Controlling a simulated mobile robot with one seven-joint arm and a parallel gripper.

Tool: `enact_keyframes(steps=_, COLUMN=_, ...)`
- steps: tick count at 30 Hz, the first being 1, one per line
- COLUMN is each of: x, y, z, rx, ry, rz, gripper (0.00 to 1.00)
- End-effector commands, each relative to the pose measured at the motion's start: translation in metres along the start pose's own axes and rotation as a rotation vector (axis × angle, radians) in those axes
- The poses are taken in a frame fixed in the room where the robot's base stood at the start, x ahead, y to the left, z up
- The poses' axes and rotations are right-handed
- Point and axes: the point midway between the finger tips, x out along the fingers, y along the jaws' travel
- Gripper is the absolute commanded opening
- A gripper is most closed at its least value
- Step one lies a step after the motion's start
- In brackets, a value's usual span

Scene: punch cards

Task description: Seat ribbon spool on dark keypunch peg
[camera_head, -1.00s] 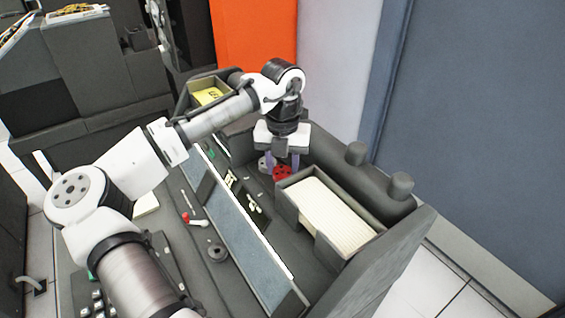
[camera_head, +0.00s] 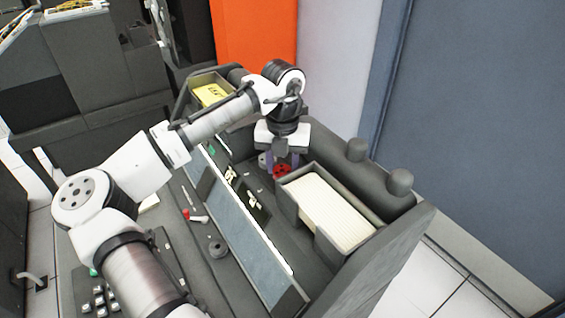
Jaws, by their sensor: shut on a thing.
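A red ribbon spool (camera_head: 282,170) is low between the fingers of my gripper (camera_head: 282,162), on the dark grey keypunch (camera_head: 320,279) just left of the card box. My gripper points down and is shut on the spool; the fingers partly cover it. A small grey round part (camera_head: 263,160) shows just left of the fingers. The dark peg under or near the spool cannot be made out. I cannot tell whether the spool touches the surface below.
An open box of cream cards (camera_head: 325,205) stands close right of my gripper. Two round knobs (camera_head: 357,150) (camera_head: 400,182) rise behind it. A tray with a yellow card (camera_head: 212,95) is at the back left. A red-and-white lever (camera_head: 195,216) and grey knob (camera_head: 217,247) are nearer.

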Motion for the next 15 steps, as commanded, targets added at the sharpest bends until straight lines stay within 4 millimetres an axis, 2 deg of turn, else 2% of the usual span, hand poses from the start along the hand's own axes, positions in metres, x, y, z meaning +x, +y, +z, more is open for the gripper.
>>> enact_keyframes(steps=15, x=0.0048, y=0.0000, z=0.0001, rx=0.000, ry=0.000, rz=0.000, gripper=0.18)
